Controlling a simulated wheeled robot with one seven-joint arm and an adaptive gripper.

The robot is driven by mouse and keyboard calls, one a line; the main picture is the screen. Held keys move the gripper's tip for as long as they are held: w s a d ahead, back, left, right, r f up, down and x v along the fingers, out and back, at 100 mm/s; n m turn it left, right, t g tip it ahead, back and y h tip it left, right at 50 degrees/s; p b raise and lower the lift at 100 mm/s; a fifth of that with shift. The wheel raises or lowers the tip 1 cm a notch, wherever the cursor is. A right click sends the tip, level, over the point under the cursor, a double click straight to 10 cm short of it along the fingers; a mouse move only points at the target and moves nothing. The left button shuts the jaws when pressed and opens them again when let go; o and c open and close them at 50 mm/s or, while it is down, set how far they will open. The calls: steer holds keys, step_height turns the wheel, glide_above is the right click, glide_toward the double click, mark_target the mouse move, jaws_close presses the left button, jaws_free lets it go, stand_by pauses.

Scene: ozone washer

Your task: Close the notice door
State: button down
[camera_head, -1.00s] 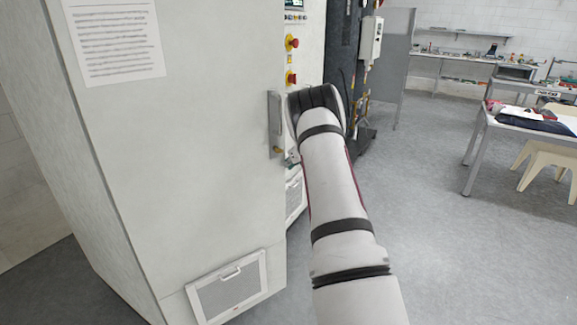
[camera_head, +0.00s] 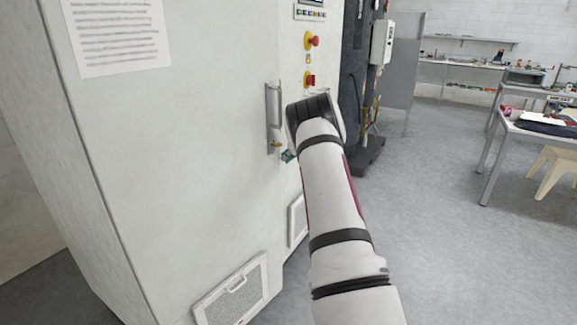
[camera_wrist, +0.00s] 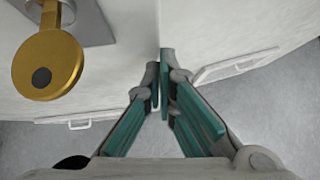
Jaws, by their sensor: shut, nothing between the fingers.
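The notice door (camera_head: 190,160) is the large pale panel at the left of the head view, with a printed notice (camera_head: 118,32) near its top. It stands a little ajar, its free edge in front of the neighbouring cabinet front. A metal handle (camera_head: 273,108) is near that edge. A brass key (camera_wrist: 48,65) below the handle shows large in the wrist view. My gripper (camera_wrist: 163,88) is shut and empty, its teal fingers pointing at the door's edge; contact cannot be told. In the head view my arm mostly hides it.
The cabinet front (camera_head: 312,85) beside the door carries red buttons (camera_head: 310,79). Vents are low on the door (camera_head: 236,292) and the cabinet (camera_head: 297,220). A dark machine (camera_head: 370,110) stands behind my arm. A table (camera_head: 540,130) is at the right; grey floor (camera_head: 430,210) between is open.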

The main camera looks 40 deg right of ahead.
steer(key=shift+w+a+f+n+y+b, duration=0.1)
steer(key=shift+w+n+y+b, duration=0.05)
steer(key=shift+w+b, duration=0.5)
steer(key=shift+w+a+n+y+b, duration=0.1)
steer(key=shift+w+n+y+b, duration=0.05)
steer(key=shift+w+b, duration=0.45)
